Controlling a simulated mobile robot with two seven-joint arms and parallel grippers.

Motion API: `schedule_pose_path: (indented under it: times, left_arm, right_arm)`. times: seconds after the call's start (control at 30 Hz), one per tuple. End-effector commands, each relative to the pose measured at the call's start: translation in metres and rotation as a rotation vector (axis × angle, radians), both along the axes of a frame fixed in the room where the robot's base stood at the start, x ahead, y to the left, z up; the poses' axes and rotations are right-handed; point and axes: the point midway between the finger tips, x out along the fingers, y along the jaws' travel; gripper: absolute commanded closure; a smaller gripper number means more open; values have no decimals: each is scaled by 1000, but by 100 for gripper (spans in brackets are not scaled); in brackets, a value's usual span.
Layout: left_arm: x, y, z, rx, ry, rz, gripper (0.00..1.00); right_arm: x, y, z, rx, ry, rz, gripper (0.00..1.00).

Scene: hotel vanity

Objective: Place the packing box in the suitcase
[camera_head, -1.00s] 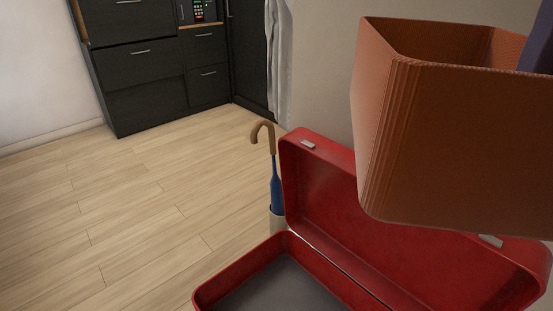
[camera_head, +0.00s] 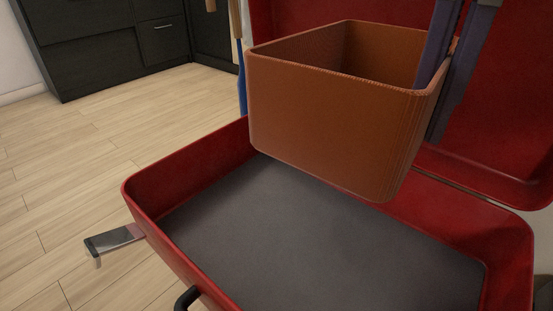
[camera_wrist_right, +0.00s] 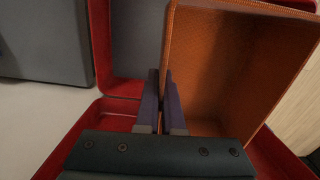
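The packing box (camera_head: 325,130) is an open-topped orange-brown box, upright and apparently empty. It hangs over the back part of the red suitcase's (camera_head: 205,270) open base, in front of the raised lid. My right gripper (camera_head: 440,90) comes in from above and is shut on the box's right wall, one finger on each side. In the right wrist view the two fingers (camera_wrist_right: 161,90) pinch the edge of the box (camera_wrist_right: 235,70). The grey suitcase floor (camera_head: 300,235) is bare where it shows; the box hides part of it. My left gripper is out of view.
The red lid (camera_head: 490,100) stands open behind the box. A metal latch (camera_head: 115,238) and a black handle (camera_head: 187,298) stick out from the suitcase's front. Dark cabinets (camera_head: 95,50) and a blue umbrella (camera_head: 241,80) are farther back.

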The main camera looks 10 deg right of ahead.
Motion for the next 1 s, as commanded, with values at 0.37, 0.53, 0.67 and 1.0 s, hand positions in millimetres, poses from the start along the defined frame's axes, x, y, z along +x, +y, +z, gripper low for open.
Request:
schedule_pose_path:
  times: [0.37, 0.53, 0.67, 1.0]
  left_arm:
    - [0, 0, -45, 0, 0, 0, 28]
    - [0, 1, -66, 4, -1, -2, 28]
    - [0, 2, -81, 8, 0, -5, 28]
    - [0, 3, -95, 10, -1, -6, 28]
  right_arm:
    - [-1, 0, -66, 2, 4, -58, 100]
    - [-2, 0, -118, 0, 6, -57, 100]
    - [-1, 0, -154, 1, 3, -56, 100]
    - [-1, 0, -191, 2, 1, -56, 100]
